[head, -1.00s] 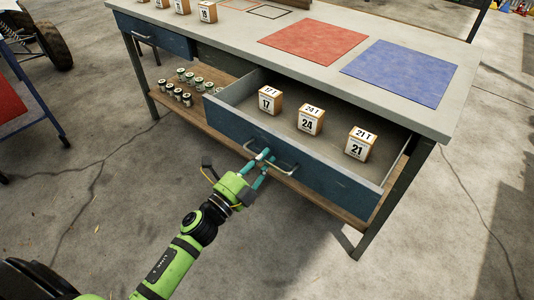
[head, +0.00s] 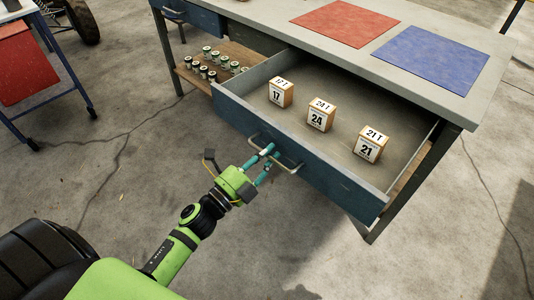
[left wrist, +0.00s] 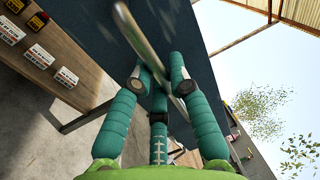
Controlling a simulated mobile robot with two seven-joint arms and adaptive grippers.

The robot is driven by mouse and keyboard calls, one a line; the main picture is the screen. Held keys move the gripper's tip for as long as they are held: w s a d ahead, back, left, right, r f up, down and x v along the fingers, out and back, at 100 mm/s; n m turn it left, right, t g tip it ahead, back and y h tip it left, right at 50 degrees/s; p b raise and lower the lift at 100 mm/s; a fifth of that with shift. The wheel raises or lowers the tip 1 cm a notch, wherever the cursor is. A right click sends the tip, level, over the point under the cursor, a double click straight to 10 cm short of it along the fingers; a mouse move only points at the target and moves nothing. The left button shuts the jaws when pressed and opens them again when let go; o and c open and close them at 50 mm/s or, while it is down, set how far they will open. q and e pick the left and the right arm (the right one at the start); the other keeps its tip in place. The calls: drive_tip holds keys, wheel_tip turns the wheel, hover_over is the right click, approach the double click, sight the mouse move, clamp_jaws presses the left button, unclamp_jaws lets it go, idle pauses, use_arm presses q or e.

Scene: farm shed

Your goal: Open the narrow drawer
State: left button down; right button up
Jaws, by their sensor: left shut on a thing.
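An open blue drawer (head: 325,182) sticks far out from the workbench. It has a curved metal handle (head: 290,169) on its front. My left gripper (head: 270,154) is shut on this handle; in the left wrist view (left wrist: 162,82) its teal fingers lie on both sides of the bar (left wrist: 134,35). A second blue drawer (head: 196,16) at the bench's left end is shut and partly cut off by the frame; it looks like the narrower of the two. My right gripper is not in view.
Number blocks 17 (head: 281,93), 24 (head: 320,115) and 21 (head: 370,145) stand in the open drawer. Several jars (head: 213,61) stand on the lower shelf. Red (head: 345,22) and blue (head: 431,60) mats lie on top. A blue-framed cart (head: 58,62) stands left. Floor before the drawer is clear.

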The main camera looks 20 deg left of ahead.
use_arm(q)
drive_tip(key=c, duration=1.1)
unclamp_jaws()
drive_tip(key=shift+c, duration=0.2)
drive_tip(key=v, duration=1.2)
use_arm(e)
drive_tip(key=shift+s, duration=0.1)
